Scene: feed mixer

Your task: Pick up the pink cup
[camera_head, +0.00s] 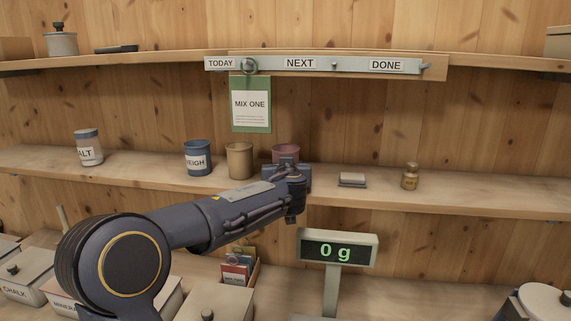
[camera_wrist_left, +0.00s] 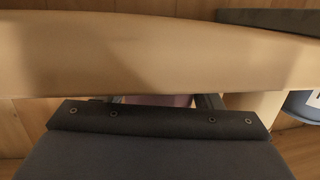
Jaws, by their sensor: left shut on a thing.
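The pink cup (camera_head: 286,151) is on the middle shelf, to the right of a tan cup (camera_head: 239,160). My left gripper (camera_head: 289,166) is at the cup, in front of it, and hides its lower part. In the left wrist view a strip of pink cup (camera_wrist_left: 158,100) shows between the two fingers, and the gripper is shut on it. Whether the cup's base touches the shelf is hidden. My right gripper is not in view.
The middle shelf (camera_head: 350,197) also holds a blue cup (camera_head: 198,158), a salt jar (camera_head: 88,147), a small grey block (camera_head: 352,180) and a small brown bottle (camera_head: 410,176). A scale display (camera_head: 337,248) reading 0 g stands below. Open space lies above the cups.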

